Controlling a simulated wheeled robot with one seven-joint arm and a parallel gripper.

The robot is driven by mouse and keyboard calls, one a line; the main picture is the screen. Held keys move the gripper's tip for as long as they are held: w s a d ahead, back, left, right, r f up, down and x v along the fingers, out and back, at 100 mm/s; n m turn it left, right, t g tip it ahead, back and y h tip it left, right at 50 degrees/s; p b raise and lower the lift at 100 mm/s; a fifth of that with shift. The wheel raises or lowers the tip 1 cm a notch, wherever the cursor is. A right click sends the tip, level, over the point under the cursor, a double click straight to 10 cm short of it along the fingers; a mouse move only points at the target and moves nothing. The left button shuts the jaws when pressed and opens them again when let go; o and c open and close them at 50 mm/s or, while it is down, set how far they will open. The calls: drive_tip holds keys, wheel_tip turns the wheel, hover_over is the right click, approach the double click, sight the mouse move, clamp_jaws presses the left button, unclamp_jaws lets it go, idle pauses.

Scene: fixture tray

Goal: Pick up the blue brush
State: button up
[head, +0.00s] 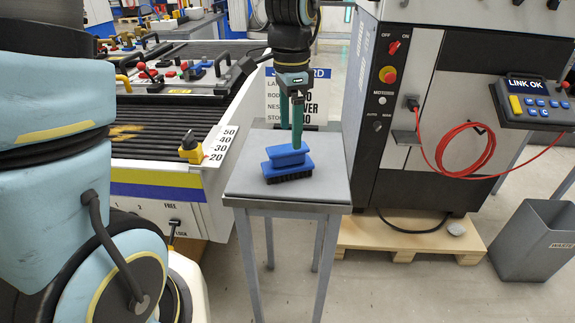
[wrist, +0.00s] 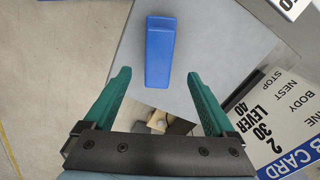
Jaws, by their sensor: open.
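The blue brush (head: 288,158) lies on the small grey table with its dark bristles down. In the wrist view its blue top (wrist: 159,55) shows beyond the gap between my fingers, roughly in line with the middle of that gap. My gripper (head: 293,136) hangs pointing down over the table, with its green fingers above and close to the far side of the brush in the head view. In the wrist view my gripper (wrist: 158,77) is open, with nothing between its fingers. I cannot tell the exact height of the fingertips over the brush.
The grey table (head: 325,188) is otherwise largely clear. A printed card (wrist: 287,112) stands beyond its back edge. A roller conveyor (head: 165,125) is on the left, a control cabinet (head: 395,150) with a red cable is on the right, and a waste bin (head: 535,240) is far right.

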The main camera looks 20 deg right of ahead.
sight(290, 162)
wheel_tip(290, 162, down, 9)
drive_tip(key=shift+s+a+f+p, duration=0.1)
drive_tip(key=shift+s+p, duration=0.05)
drive_tip(key=shift+p, duration=0.65)
clamp_jaws()
idle(0.4)
